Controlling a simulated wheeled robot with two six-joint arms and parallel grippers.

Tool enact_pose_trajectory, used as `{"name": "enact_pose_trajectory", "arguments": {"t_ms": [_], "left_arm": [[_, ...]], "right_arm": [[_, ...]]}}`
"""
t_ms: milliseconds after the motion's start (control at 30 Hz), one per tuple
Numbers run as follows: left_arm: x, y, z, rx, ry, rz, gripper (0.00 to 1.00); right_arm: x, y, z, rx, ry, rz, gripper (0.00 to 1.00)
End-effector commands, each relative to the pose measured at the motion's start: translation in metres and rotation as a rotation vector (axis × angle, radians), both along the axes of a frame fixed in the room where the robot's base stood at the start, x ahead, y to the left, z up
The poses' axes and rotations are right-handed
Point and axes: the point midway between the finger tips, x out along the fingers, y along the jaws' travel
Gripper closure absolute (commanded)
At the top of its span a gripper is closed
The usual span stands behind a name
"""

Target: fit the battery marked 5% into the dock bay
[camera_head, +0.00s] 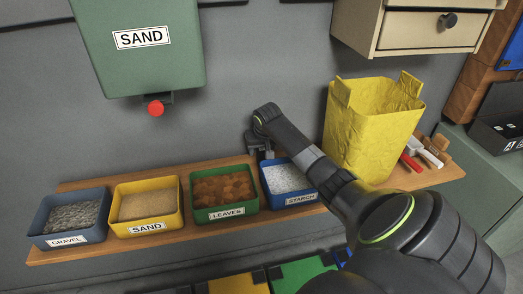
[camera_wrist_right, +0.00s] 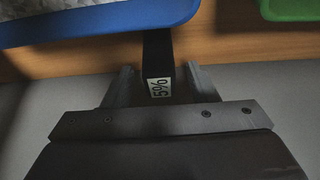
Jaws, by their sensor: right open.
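The battery is a dark block with a white 5% label (camera_wrist_right: 158,87) in the right wrist view. It stands between the two fingers of my right gripper (camera_wrist_right: 160,84), with a visible gap on each side. The battery cannot be made out clearly there. My right gripper is open around the battery. I cannot identify a dock bay in either view. My left gripper is not in view.
A wooden shelf (camera_head: 110,245) holds gravel (camera_head: 68,219), sand (camera_head: 146,205), leaves (camera_head: 224,193) and starch (camera_head: 290,182) bins. A green sand dispenser (camera_head: 140,45) and a drawer unit (camera_head: 415,32) hang above.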

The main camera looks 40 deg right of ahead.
Motion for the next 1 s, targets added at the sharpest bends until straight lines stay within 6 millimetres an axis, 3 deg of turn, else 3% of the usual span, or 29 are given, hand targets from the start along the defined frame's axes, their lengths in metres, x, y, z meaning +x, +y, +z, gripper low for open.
{"name": "enact_pose_trajectory", "arguments": {"t_ms": [167,600,833,1000], "left_arm": [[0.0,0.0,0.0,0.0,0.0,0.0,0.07],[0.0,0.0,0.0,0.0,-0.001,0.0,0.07],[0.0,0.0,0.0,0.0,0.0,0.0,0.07],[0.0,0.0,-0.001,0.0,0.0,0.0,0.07]], "right_arm": [[0.0,0.0,0.0,0.0,0.0,0.0,0.47],[0.0,0.0,0.001,0.0,0.0,0.0,1.0],[0.0,0.0,0.004,0.0,-0.001,0.0,1.0],[0.001,-0.001,0.03,-0.003,-0.004,0.002,1.0]]}}
